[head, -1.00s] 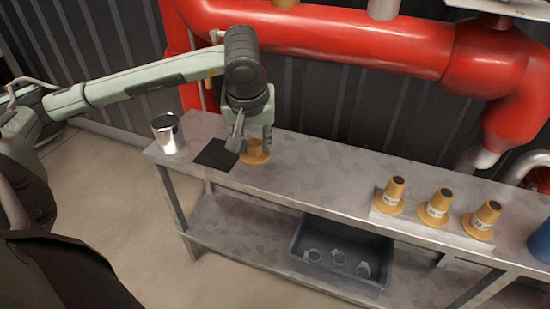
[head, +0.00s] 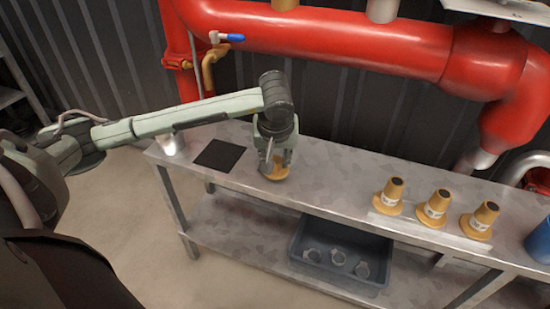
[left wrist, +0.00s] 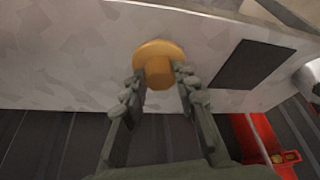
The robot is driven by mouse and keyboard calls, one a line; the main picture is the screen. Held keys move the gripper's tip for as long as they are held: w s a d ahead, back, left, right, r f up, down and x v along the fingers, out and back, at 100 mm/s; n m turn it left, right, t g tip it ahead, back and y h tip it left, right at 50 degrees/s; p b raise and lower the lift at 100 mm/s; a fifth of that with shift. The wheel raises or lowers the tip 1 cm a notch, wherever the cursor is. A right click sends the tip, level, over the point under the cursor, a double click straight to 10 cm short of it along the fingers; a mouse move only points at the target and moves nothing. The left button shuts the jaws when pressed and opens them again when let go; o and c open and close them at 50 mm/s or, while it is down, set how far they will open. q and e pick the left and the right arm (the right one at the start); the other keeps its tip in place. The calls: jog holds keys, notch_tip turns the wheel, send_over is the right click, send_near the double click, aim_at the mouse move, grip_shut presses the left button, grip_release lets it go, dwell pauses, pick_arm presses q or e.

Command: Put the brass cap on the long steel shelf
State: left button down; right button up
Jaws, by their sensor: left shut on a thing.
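My left gripper (head: 276,164) is shut on a brass cap (head: 277,174) with a wide round flange, near the front edge of the long steel shelf (head: 325,180). In the left wrist view the cap (left wrist: 159,67) sits between the two fingers, with its flange beyond the fingertips. I cannot tell whether the flange touches the shelf top or hangs just above it. The fingers and wrist hide part of the cap in the head view. My right gripper is not in view.
A black square mat (head: 219,155) lies left of the gripper. A silver cup (head: 168,144) is partly behind my left arm. Three labelled brass cones (head: 435,207) stand at right beside a blue container (head: 541,244). A crate (head: 340,257) sits below. The middle top is clear.

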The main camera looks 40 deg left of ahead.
pick_arm(q)
jog(key=shift+f, duration=0.1)
jog(key=c, duration=1.2)
grip_release()
jog(key=shift+r, duration=0.5)
jog(key=shift+p+v, duration=0.3)
jog(key=shift+v, duration=5.4)
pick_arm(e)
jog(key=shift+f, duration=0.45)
pick_arm(q)
jog(key=shift+s+d+f, duration=0.1)
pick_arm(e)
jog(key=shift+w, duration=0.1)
